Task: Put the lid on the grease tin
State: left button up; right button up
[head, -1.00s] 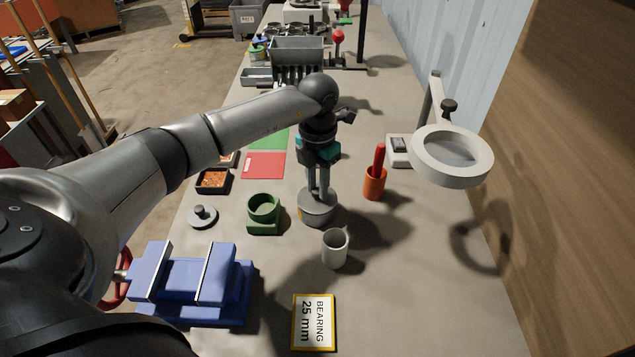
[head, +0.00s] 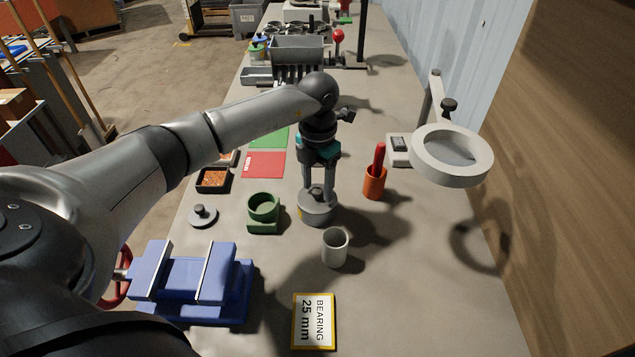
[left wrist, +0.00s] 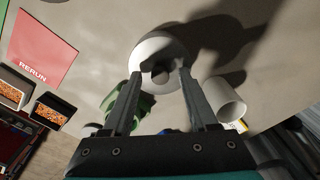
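The grease tin (head: 318,214) is a grey round tin with a yellow mark on its side, upright on the bench in the middle of the head view. A grey lid (head: 309,200) with a dark knob lies on its top and looks level. In the left wrist view the lid (left wrist: 150,52) shows as a pale disc, with its knob between my fingers. My left gripper (head: 318,188) points down over the lid, open, with a finger on each side of the knob and gaps visible. My right gripper is not in view.
A second grey knobbed disc (head: 203,216) lies left of a green round holder (head: 263,213). A pale cup (head: 335,248) stands close in front of the tin. A blue vise (head: 195,283) is at front left.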

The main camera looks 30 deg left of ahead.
aim_at(318, 189)
pick_arm(q)
notch_tip(318, 189, up, 15)
jog(key=shift+r+p, duration=0.15)
jog(key=shift+p, duration=0.3)
dwell(0.3)
